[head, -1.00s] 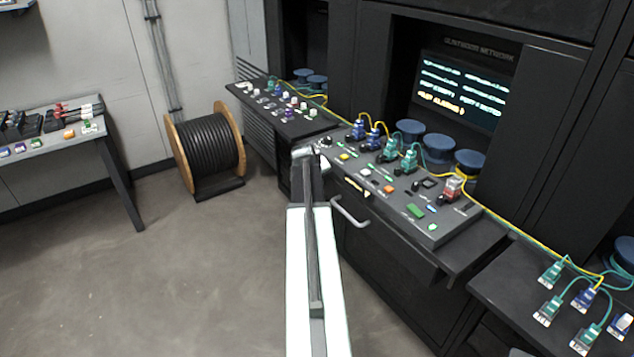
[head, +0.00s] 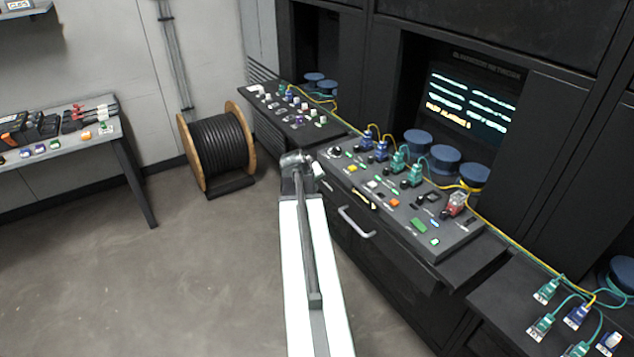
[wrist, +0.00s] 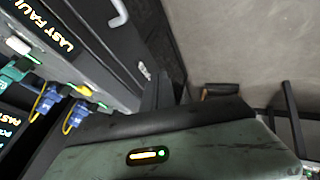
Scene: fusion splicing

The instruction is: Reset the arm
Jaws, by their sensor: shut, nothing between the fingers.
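My arm reaches forward from the bottom of the head view, and my gripper (head: 298,163) is at its far end, just left of the sloped control panel (head: 455,245). It is small there and its fingers are hard to make out. It is shut and holds nothing. In the wrist view a grey-green housing with a small orange and green light, which looks like part of my own wrist, fills the lower middle. The panel with blue and teal plugs (wrist: 78,117) lies to the left.
A drawer handle (head: 356,222) juts from the cabinet front below the panel. A cable reel (head: 217,148) stands on the floor at the back. A side table (head: 98,132) with tools is at the left. The floor (head: 170,260) left of my arm is open.

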